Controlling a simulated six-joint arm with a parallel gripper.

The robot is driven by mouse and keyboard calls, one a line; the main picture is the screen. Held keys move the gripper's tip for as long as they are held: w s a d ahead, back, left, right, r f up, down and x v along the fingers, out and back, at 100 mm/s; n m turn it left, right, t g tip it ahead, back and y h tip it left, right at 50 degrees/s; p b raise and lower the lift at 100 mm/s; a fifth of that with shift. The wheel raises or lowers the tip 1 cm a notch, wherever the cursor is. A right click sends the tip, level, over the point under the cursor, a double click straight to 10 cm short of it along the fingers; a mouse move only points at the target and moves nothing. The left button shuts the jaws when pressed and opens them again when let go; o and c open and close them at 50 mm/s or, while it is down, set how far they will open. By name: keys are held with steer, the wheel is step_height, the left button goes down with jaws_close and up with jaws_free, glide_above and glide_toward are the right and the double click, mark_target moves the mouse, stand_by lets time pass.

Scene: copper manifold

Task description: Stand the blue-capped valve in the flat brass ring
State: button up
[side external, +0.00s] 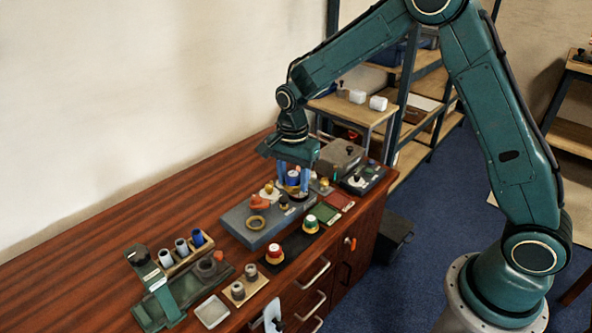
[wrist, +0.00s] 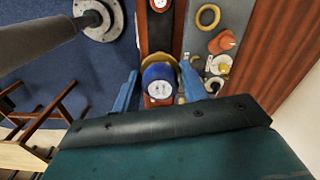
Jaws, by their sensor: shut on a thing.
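The blue-capped valve (side external: 292,178) is between the blue fingers of my gripper (side external: 293,180), above the far right end of the grey block. In the wrist view the valve's round blue cap with a pale top (wrist: 158,82) sits between the fingertips (wrist: 160,88), with a brass-coloured edge showing around it. My gripper is shut on the valve. I cannot tell whether its base touches anything. The flat brass ring (side external: 256,223) lies on the near left part of the grey block, apart from the valve, and shows empty in the wrist view (wrist: 208,16).
On the grey block (side external: 238,223) sit an orange part (side external: 259,202) and small brass pieces. A red-capped valve (side external: 275,253) and a green-capped valve (side external: 311,223) stand on a dark strip in front. A grey box (side external: 340,155) is behind.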

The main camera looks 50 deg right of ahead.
steer(key=shift+w, duration=0.1)
steer(key=w+a+f, duration=0.4)
steer(key=w+f, duration=0.5)
steer(key=w, duration=0.1)
steer(key=shift+w+a+f, duration=0.15)
steer(key=shift+w, duration=0.15)
steer(key=shift+f, duration=0.1)
steer(key=shift+f, duration=2.45)
steer(key=shift+f, duration=0.1)
steer(key=shift+f, duration=0.3)
steer(key=shift+f, duration=0.6)
stand_by(0.6)
steer(key=o, duration=0.7)
